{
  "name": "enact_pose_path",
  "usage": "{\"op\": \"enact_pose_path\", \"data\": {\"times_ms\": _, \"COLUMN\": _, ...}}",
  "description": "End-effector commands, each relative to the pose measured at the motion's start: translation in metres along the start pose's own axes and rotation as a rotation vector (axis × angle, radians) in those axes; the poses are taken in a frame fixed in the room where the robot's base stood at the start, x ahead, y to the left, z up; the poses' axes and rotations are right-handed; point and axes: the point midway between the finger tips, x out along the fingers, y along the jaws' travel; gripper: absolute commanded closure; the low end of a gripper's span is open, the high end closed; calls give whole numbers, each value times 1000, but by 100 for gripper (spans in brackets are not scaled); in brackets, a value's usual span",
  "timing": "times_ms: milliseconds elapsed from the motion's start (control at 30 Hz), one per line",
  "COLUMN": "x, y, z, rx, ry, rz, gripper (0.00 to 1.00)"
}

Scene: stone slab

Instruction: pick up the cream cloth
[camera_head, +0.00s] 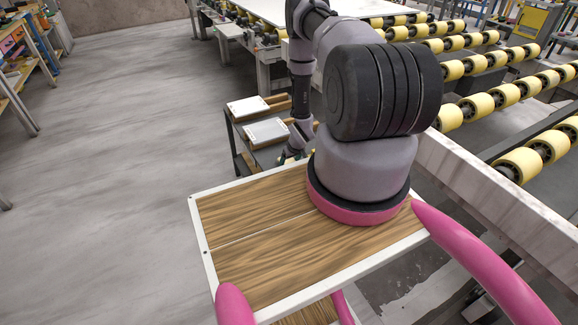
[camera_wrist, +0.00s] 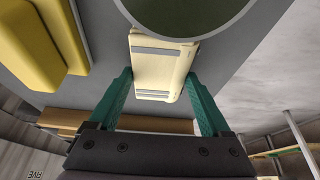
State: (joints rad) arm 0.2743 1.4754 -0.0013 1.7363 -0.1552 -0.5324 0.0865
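The cream cloth (camera_wrist: 160,72) shows in the wrist view as a folded pale block with two grey stripes, on a grey surface. My gripper (camera_wrist: 158,78) has two teal fingers spread wide, one on each side of the near part of the cloth. The cloth's far part extends past the fingertips. I see no clear grip on it, and I cannot tell whether a finger touches it. In the head view my arm hides the fingers, and I cannot make out the cloth there.
In the head view, a low stand holds a white slab (camera_head: 248,107) and a grey slab (camera_head: 267,132). Roller conveyors (camera_head: 520,163) stand at right; floor (camera_head: 110,170) is clear at left.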

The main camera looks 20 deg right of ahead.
Motion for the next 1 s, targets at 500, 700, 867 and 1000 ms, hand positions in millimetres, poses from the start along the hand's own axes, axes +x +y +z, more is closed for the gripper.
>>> {"op": "enact_pose_path", "data": {"times_ms": 500, "x": -8, "y": 0, "z": -4, "rx": 1, "ry": 1, "rz": 1, "gripper": 74}}
{"op": "enact_pose_path", "data": {"times_ms": 700, "x": -39, "y": 1, "z": -17, "rx": 1, "ry": 2, "rz": 1, "gripper": 74}}
{"op": "enact_pose_path", "data": {"times_ms": 867, "x": -69, "y": 1, "z": -29, "rx": 1, "ry": 2, "rz": 1, "gripper": 74}}
{"op": "enact_pose_path", "data": {"times_ms": 1000, "x": -86, "y": 1, "z": -36, "rx": 1, "ry": 2, "rz": 1, "gripper": 74}}
